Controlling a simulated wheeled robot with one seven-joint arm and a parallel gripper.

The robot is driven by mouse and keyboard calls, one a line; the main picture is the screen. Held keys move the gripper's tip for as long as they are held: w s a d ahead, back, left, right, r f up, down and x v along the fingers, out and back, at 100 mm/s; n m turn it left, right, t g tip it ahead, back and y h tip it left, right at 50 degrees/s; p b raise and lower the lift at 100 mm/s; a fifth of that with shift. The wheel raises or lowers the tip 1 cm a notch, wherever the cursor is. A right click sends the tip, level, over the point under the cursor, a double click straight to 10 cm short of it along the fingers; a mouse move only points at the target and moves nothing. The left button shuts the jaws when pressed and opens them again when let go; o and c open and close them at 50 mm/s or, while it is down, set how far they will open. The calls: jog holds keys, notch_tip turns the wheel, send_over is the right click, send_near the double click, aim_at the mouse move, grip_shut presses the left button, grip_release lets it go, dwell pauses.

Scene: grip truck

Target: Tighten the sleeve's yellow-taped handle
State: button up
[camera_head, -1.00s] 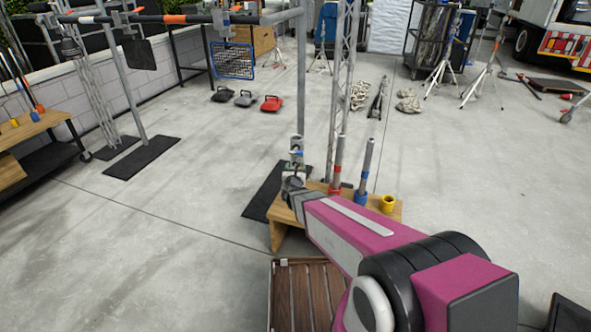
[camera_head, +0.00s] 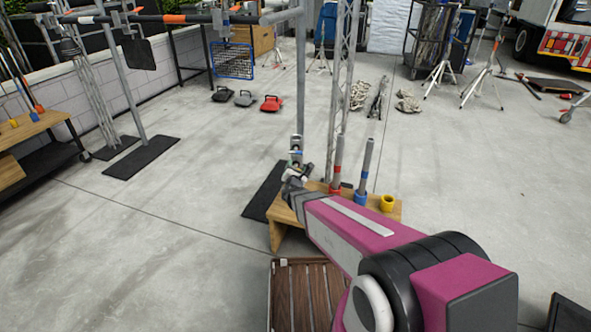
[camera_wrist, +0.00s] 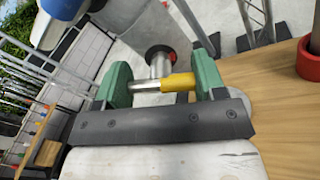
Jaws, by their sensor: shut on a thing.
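The yellow-taped handle (camera_wrist: 180,82) is a short silver bar with yellow tape on its right part. In the wrist view it lies crosswise between the two green fingers of my gripper (camera_wrist: 163,76), which are shut on it at its ends. A silver stem behind the bar runs into a dark round part. In the head view the sleeve (camera_head: 296,146) sits on the upright grey pole (camera_head: 300,80), and my gripper (camera_head: 295,172) is right at it. The handle is too small to make out there.
A small wooden bench (camera_head: 391,217) beside the pole bears two upright tubes with red and blue collars and a yellow cup (camera_head: 387,203). A lattice truss (camera_head: 342,90) rises just behind. A slatted wooden crate (camera_head: 304,295) stands in front. Open concrete floor lies to the left.

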jog(key=m, duration=0.4)
jog(key=shift+d+m, duration=0.1)
jog(key=shift+m, duration=0.2)
jog(key=m, duration=0.3)
jog(key=shift+f+m, duration=0.15)
jog(key=shift+m, duration=0.25)
jog(key=m, duration=0.7)
jog(key=shift+f, duration=0.2)
jog(key=m, duration=0.6)
jog(key=shift+f+m, duration=0.15)
jog(key=shift+m, duration=0.15)
jog(key=m, duration=0.5)
jog(key=shift+a+f+m, duration=0.1)
jog(key=shift+a+m, duration=0.1)
jog(key=shift+m, duration=0.2)
jog(key=o, duration=0.9)
